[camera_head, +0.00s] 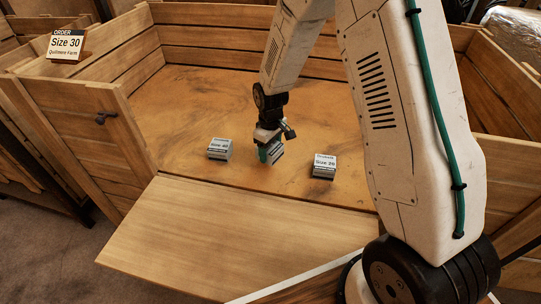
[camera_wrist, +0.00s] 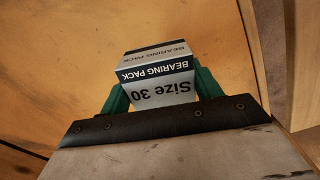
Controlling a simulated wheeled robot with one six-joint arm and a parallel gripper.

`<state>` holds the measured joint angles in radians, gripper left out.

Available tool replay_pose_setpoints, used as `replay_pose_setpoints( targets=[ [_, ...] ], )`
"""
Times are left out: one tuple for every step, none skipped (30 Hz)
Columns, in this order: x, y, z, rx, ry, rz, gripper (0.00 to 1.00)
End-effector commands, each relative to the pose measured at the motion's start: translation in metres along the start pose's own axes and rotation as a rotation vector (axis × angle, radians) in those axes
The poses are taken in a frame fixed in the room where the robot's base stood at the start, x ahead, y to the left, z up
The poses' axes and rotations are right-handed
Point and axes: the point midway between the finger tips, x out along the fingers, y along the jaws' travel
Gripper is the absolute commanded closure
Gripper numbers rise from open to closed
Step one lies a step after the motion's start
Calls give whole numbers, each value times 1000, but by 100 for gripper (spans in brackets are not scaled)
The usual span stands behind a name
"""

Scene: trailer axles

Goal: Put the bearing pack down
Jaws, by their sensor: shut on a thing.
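My gripper (camera_head: 270,152) is shut on a bearing pack (camera_head: 277,155) between two other packs in the head view. In the wrist view the held bearing pack (camera_wrist: 160,75) is white with a dark band and reads "Size 30" and "BEARING PACK", upside down. The green fingers of my gripper (camera_wrist: 161,90) press on its two sides. The pack is at or just above the wooden trailer bed (camera_head: 190,105); I cannot tell whether it touches.
A "Size 40" pack (camera_head: 220,149) stands left and a "Size 20" pack (camera_head: 324,167) right. An order card (camera_head: 66,44) reading "Size 30, Quillmere Farm" sits on the left side wall. Slatted walls enclose the bed; a lowered wooden flap (camera_head: 220,240) lies in front, clear.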

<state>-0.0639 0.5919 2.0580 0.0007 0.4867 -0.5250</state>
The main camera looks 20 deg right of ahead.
Motion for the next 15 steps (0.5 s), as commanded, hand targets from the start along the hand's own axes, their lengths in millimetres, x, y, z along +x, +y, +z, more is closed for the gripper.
replay_pose_setpoints(
  targets=[
    [11, -2, 2, -1, -8, -4, 70],
    [16, -2, 2, -1, -7, -4, 70],
    [22, -2, 2, -1, -7, -4, 70],
    [26, -2, 2, -1, -6, -4, 70],
    [28, -2, 2, -1, -5, -3, 70],
    [29, -2, 1, -1, -4, -2, 70],
    [30, -2, 1, -1, -3, -2, 70],
    [29, -2, 1, -1, -3, -2, 70],
    [29, -2, 1, -1, -2, -1, 70],
    [29, -2, 1, -1, -2, -1, 70],
    [29, -2, 1, -1, -3, -2, 70],
    [29, -2, 1, -1, -3, -2, 70],
    [29, -2, 1, -1, -3, -2, 70],
    [30, -2, 1, -1, -3, -2, 70],
    [31, -2, 2, -1, -4, -2, 70]
  ],
)
